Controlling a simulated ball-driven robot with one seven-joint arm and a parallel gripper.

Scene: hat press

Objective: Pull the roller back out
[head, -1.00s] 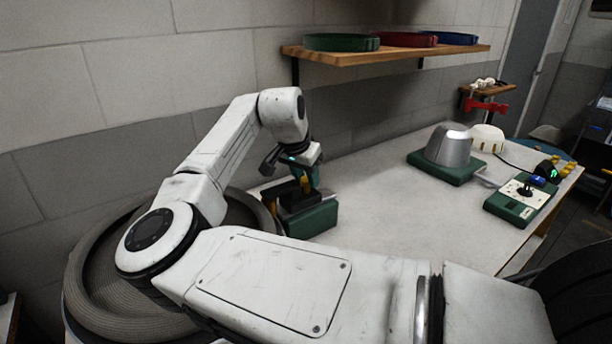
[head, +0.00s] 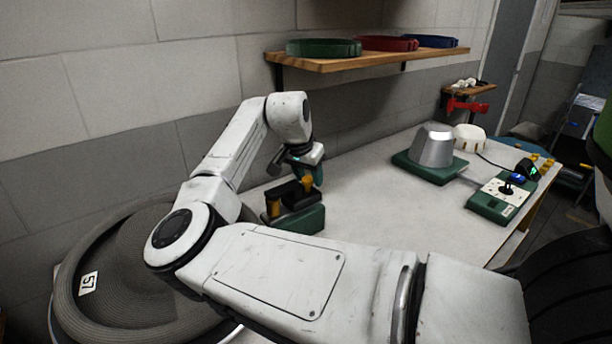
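My gripper (head: 300,168) hangs at the end of my white arm, pointing down just above a small bench device. The device has a green base (head: 302,222) and a black upper part (head: 291,196). One orange-yellow upright piece (head: 272,204) stands at its left end. Another orange-yellow piece (head: 306,184) shows right under the gripper. I cannot tell which part is the roller. The view is too small to tell whether the fingers are apart or touch that piece.
A silver dome on a green base (head: 404,163) stands further right on the pale table (head: 390,215), near a green control box (head: 487,207). A wall shelf (head: 372,59) holds green, red and blue rings. A large grey ribbed round form labelled "57" (head: 87,284) lies lower left.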

